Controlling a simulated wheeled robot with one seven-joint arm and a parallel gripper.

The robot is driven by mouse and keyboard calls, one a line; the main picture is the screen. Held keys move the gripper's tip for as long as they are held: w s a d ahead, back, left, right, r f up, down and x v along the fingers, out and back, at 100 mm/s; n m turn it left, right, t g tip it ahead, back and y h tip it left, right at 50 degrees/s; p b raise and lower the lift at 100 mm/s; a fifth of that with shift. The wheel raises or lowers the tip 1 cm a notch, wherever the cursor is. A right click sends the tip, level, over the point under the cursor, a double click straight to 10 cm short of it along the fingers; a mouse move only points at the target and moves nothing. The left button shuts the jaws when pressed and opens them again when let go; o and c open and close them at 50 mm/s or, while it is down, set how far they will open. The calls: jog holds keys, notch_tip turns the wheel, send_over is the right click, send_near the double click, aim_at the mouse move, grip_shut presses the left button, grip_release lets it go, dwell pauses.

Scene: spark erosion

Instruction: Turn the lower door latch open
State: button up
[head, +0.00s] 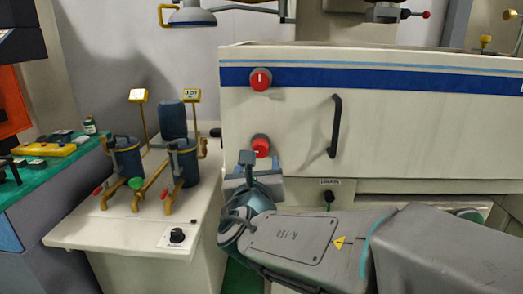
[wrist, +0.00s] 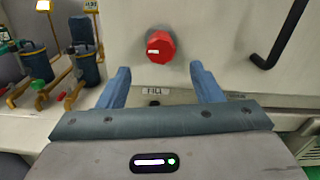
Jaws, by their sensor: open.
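The lower door latch (head: 261,146) is a red round knob on the white door of the machine (head: 290,115). In the wrist view the same red latch (wrist: 160,46) shows beyond and between my fingertips, with a pale mark lying roughly level across its left half. The upper latch (head: 260,79), also red, has an upright white mark.
A black door handle (head: 335,127) stands right of the latches. A black knob (head: 329,197) sits below the door. Left is a white bench (head: 130,215) with blue filter canisters (head: 184,160) and yellow pipes. A green-topped table (head: 60,170) is at far left.

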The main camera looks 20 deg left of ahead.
aim_at(260, 152)
jog(key=x, duration=0.9)
jog(key=shift+w+p, duration=0.2)
jog(key=shift+p, duration=0.1)
jog(key=shift+c, duration=0.2)
jog(key=c, duration=0.9)
